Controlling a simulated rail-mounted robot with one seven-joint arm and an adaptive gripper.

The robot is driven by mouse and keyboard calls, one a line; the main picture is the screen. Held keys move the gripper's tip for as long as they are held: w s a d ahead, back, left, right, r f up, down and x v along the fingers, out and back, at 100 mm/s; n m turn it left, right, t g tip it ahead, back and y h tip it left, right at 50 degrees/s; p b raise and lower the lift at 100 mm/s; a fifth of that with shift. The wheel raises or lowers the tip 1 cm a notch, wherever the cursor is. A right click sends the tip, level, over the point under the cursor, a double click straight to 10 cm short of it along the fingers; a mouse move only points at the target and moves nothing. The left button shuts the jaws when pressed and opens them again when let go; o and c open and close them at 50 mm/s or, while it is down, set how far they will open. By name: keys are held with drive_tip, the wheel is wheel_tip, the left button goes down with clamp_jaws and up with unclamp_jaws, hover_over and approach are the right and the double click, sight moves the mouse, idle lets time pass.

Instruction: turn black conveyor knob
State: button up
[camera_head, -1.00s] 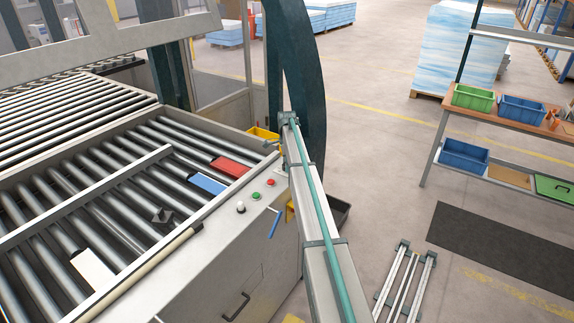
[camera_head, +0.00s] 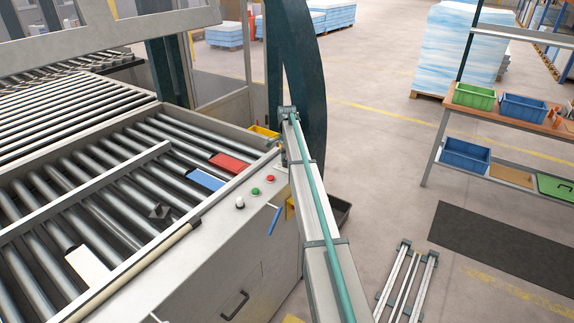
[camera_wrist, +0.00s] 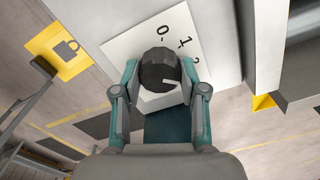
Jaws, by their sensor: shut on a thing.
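The black knob (camera_wrist: 157,65) is in the wrist view, in front of a white label plate (camera_wrist: 190,30) with the figures 0, 1 and 2. A short white mark on the knob's face lies nearly sideways in the picture. My gripper (camera_wrist: 159,76) has one teal finger on each side of the knob and is shut on it. The fingertips hide parts of the knob's sides. In the head view I cannot make out the gripper or the knob.
In the head view the roller conveyor (camera_head: 120,165) carries red, blue and white pieces. Its side panel has a green button (camera_head: 255,191) and a red button (camera_head: 270,178).

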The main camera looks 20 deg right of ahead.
drive_tip(key=n+b, duration=0.2)
drive_tip(key=n, duration=0.2)
drive_tip(key=shift+f+n+b, duration=0.1)
drive_tip(key=shift+n+b, duration=0.2)
drive_tip(key=shift+b, duration=0.05)
drive_tip(key=n+b, duration=0.2)
drive_tip(key=n, duration=0.3)
drive_tip(key=n+b, duration=0.1)
drive_tip(key=n, duration=0.4)
drive_tip(key=shift+b, duration=0.35)
drive_tip(key=n+b, duration=0.1)
drive_tip(key=n, duration=0.4)
drive_tip(key=o, duration=1.1)
drive_tip(key=shift+o, duration=0.2)
drive_tip(key=shift+r, duration=0.2)
